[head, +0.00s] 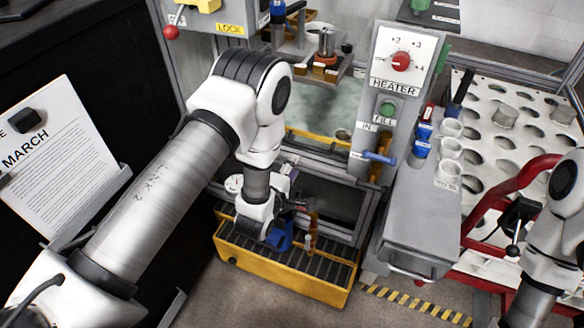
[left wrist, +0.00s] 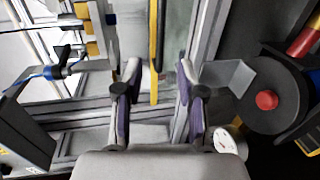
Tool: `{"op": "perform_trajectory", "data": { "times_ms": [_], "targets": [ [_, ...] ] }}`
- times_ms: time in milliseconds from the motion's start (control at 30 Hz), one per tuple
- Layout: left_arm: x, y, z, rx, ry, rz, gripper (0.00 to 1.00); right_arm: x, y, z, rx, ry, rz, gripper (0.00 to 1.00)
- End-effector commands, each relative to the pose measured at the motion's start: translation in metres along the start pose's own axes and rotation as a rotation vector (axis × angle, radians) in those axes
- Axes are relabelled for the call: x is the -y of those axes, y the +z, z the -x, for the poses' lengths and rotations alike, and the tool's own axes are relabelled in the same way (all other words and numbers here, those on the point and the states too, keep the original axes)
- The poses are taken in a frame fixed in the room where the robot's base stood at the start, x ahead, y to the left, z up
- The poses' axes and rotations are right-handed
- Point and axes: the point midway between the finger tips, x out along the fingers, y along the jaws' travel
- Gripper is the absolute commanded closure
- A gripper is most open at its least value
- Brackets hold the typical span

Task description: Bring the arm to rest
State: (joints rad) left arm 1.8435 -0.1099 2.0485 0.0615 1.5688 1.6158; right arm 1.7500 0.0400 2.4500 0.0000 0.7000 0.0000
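My left arm comes in from the left in the head view and bends down at its elbow. Its gripper (head: 286,174) is small and partly hidden behind the wrist, in front of the cabinet's lower frame. In the left wrist view the two purple-padded fingers of my left gripper (left wrist: 157,82) stand apart with nothing between them. A yellow strip (left wrist: 154,50) lies beyond the fingertips.
A yellow slatted bin (head: 325,288) stands below my left wrist. The heater panel (head: 402,65) and grey console (head: 415,220) stand right of it. A white perforated board (head: 530,120) and red frame (head: 483,212) lie near my right arm. A gauge (left wrist: 226,142) sits beside the left gripper.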

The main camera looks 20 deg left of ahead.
Motion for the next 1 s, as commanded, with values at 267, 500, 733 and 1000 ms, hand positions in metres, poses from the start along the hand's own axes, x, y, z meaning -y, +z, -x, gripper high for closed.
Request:
{"op": "perform_trajectory", "data": {
  "times_ms": [267, 500, 733, 1000],
  "targets": [
    [0.000, 0.000, 0.000, 0.000, 0.001, 0.000, 0.61, 0.000, 0.000, 0.000, 0.000, 0.000, 0.000, 1.00],
    [-0.011, -0.004, 0.005, -0.009, -0.011, 0.005, 0.61, 0.000, 0.000, 0.018, 0.001, 0.000, 0.000, 1.00],
    [0.046, -0.038, 0.117, -0.003, -0.518, -0.238, 0.61, 0.001, 0.000, 0.080, -0.001, 0.000, 0.000, 1.00],
    [0.123, -0.031, 0.298, 0.716, -1.107, -0.997, 0.61, 0.001, 0.000, 0.086, 0.000, 0.000, 0.000, 1.00]
  ]
}}
